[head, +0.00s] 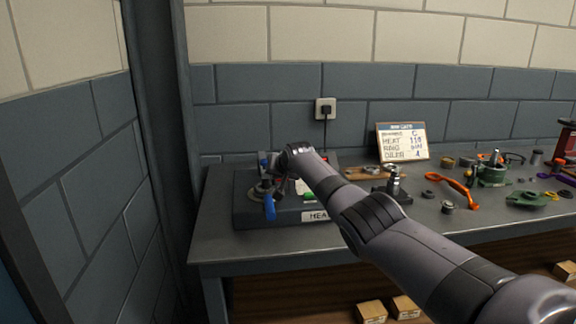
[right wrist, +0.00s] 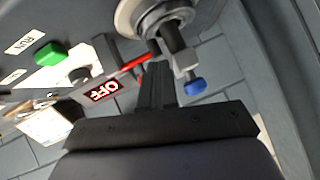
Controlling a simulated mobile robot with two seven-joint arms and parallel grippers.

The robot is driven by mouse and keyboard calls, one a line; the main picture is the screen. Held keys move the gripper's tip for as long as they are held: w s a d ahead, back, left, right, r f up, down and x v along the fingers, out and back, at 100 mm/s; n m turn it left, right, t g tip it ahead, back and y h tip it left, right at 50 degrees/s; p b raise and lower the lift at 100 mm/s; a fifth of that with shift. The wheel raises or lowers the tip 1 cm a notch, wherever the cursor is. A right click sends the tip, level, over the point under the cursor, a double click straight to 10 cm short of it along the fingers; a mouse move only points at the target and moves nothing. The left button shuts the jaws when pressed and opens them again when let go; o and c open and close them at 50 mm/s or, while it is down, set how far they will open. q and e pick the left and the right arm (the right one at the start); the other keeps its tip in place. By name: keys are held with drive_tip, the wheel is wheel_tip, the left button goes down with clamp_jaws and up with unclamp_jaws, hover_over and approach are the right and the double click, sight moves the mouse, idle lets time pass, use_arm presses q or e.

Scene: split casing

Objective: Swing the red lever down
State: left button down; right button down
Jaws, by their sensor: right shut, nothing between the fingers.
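The red lever (right wrist: 136,62) shows in the right wrist view as a thin red bar beside my right gripper's fingertips. Part of it is hidden, and I cannot tell whether the fingers touch it. My right gripper (right wrist: 160,70) is shut and empty, close to a round metal fitting (right wrist: 158,18). In the head view my right arm reaches over the heater box (head: 250,217) at the left end of the bench and hides much of its top. I cannot make out the lever there. My left gripper is not in view.
A blue handle (head: 269,207) hangs at the box's front. A wall column stands left.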

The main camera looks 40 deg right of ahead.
drive_tip(key=shift+p+v, duration=1.05)
drive_tip(key=shift+p, duration=0.15)
drive_tip(key=shift+v, duration=2.3)
